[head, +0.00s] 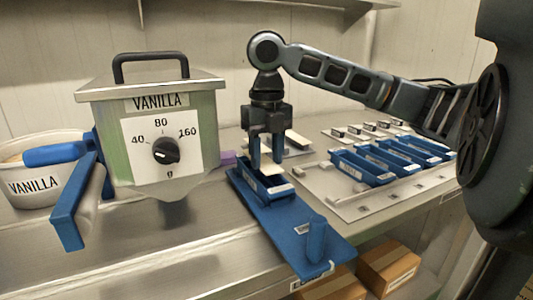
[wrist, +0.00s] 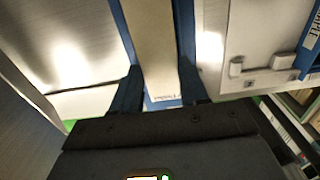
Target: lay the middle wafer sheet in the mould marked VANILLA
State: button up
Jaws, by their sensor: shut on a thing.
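My gripper (head: 267,160) is shut on a pale wafer sheet (head: 272,169). It holds the sheet at a blue mould (head: 281,190) on a blue board. In the wrist view the long cream sheet (wrist: 158,45) runs between the fingers, with the mould's blue walls (wrist: 120,25) along both its sides. Whether the sheet touches the mould floor I cannot tell. The label on this mould's end is too small to read. More pale flat pieces (head: 297,138) lie behind my gripper; my gripper partly hides them.
The blue board (head: 290,235) with an upright handle overhangs the bench's front edge. The kettle (head: 160,125) marked VANILLA, with a dial, stands to the left, beside a white tub (head: 40,190) marked VANILLA. Several blue moulds (head: 362,170) sit on a pale tray to the right.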

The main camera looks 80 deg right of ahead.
jog(key=shift+f, duration=0.5)
dwell(0.9)
jog(key=o, duration=1.1)
jog(key=shift+o, duration=0.3)
jog(key=o, duration=0.3)
jog(key=shift+r+p, duration=3.05)
jog(key=shift+r, duration=0.95)
jog(key=shift+r, duration=0.1)
